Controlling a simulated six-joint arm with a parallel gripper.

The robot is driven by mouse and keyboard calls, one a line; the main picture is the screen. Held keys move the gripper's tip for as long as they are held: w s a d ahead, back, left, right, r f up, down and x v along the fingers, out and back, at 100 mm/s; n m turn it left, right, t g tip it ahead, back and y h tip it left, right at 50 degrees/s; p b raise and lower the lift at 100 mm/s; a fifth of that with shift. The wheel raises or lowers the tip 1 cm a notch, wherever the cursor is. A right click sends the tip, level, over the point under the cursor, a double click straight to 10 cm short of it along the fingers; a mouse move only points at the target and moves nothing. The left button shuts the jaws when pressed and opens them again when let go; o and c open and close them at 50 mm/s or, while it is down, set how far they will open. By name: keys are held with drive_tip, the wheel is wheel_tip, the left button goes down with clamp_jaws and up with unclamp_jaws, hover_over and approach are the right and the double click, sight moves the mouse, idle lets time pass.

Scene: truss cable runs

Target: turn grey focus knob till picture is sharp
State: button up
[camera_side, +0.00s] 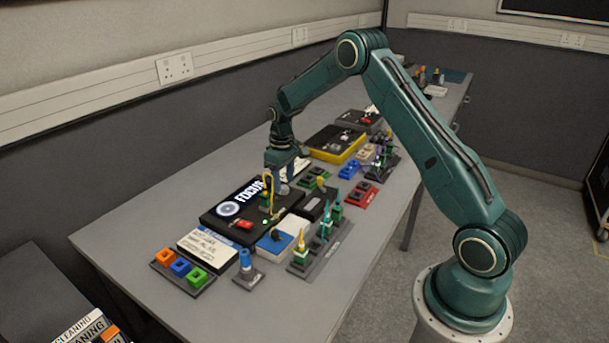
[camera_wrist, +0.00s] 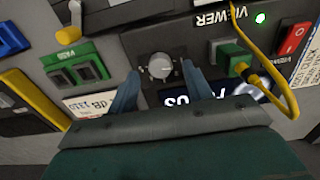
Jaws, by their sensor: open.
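The grey focus knob (camera_wrist: 160,66) is a round light-grey disc on a dark plate in the wrist view. My gripper (camera_wrist: 157,85) is open, with one blue-grey finger to each side of the knob and a little short of it in the picture. I cannot tell whether either finger touches it. In the side view my gripper (camera_side: 281,170) is over the far end of the black viewer box, and it mostly hides the knob. The viewer's screen (camera_side: 239,202) shows the word FOCUS and a round pattern. It is too small to judge its sharpness.
A yellow cable (camera_wrist: 288,95) loops from a green plug (camera_wrist: 232,58) beside the knob. A red switch (camera_wrist: 294,38) is on the viewer. Green sockets (camera_wrist: 86,68) stand close on the other side. The table's left strip (camera_side: 150,220) is clear.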

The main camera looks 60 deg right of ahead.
drive_tip(key=shift+f, duration=0.95)
drive_tip(key=c, duration=1)
